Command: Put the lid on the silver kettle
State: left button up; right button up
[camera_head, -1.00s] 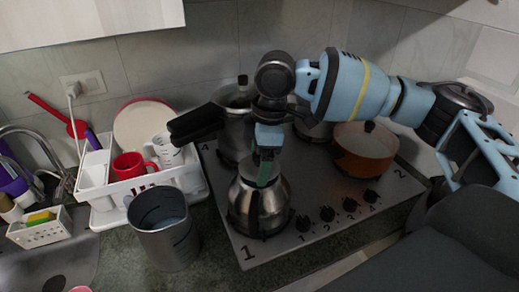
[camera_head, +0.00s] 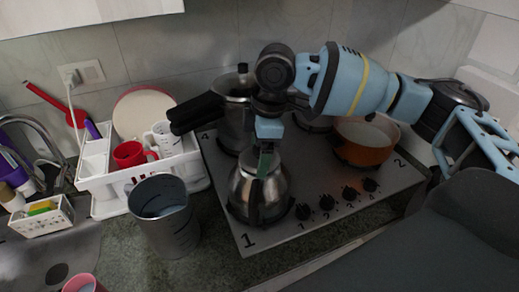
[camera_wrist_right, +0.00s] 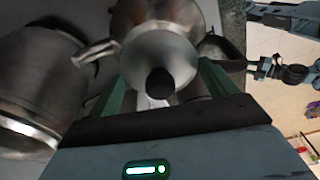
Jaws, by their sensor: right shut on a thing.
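The silver kettle (camera_head: 262,196) stands on the front left burner of the hob, with its dark handle (camera_wrist_right: 222,50) at the right in the wrist view. My right gripper (camera_head: 263,163) points down at the kettle's top. In the wrist view its green fingers (camera_wrist_right: 165,88) stand on either side of a round metal lid (camera_wrist_right: 158,50) with a black knob (camera_wrist_right: 160,82). The gripper is shut on this lid, over the kettle's top. Whether the lid touches or sits in the opening cannot be told. My left gripper is not in view.
A tall metal pot (camera_head: 234,125) stands behind the kettle, and shows at the left in the wrist view (camera_wrist_right: 30,95). An orange pan (camera_head: 365,145) is at the right. A metal pitcher (camera_head: 168,228) and a white dish rack (camera_head: 100,180) stand left of the hob.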

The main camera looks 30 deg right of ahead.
jog(key=shift+f, duration=0.45)
dwell(0.3)
jog(key=o, duration=0.8)
jog(key=shift+o, duration=0.2)
jog(key=shift+r, duration=3.5)
